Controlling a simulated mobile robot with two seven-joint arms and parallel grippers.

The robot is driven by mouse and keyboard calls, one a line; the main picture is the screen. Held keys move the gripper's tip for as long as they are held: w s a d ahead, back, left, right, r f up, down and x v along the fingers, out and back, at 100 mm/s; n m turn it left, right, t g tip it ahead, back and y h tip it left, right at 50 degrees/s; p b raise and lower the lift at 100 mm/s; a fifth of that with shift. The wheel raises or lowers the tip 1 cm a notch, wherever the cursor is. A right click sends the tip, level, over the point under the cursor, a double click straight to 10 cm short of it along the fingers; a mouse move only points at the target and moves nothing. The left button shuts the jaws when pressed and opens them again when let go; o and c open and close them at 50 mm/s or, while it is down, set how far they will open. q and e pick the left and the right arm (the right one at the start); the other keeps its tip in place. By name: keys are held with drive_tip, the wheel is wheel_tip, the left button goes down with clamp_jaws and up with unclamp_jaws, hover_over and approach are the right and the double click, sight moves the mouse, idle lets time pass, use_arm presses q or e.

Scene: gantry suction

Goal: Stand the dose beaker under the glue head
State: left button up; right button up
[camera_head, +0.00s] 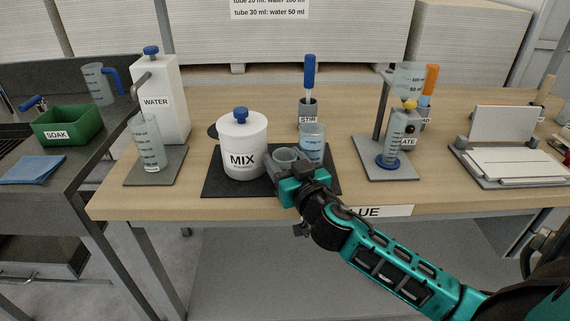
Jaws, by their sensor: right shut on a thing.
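My right gripper (283,170) reaches in from the lower right over the front of the dark mat. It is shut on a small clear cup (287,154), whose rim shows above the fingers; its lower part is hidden. I cannot tell whether its base touches the mat. A clear beaker with bluish contents (312,137) stands just behind and right of the gripper. To the right, a grey stand (379,122) carries a clear graduated vessel (410,78) with a yellow part below. My left gripper is out of view.
A white MIX pot (243,158) stands left of the gripper on the dark mat (218,187). A STIR holder (308,110) is behind. A WATER tank (160,108) and graduated beaker (149,148) stand left, a white plate (515,165) right. Bare table lies between mat and stand.

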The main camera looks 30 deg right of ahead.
wheel_tip(320, 180, up, 19)
drive_tip(key=p, duration=0.6)
drive_tip(key=s+a+f+n+y, duration=0.1)
drive_tip(key=s+a+f+y, duration=0.1)
drive_tip(key=s+a+f, duration=0.6)
drive_tip(key=a+f, duration=0.3)
drive_tip(key=f, duration=0.2)
drive_tip(key=shift+n+y, duration=0.4)
drive_tip(key=shift+a+f, duration=0.1)
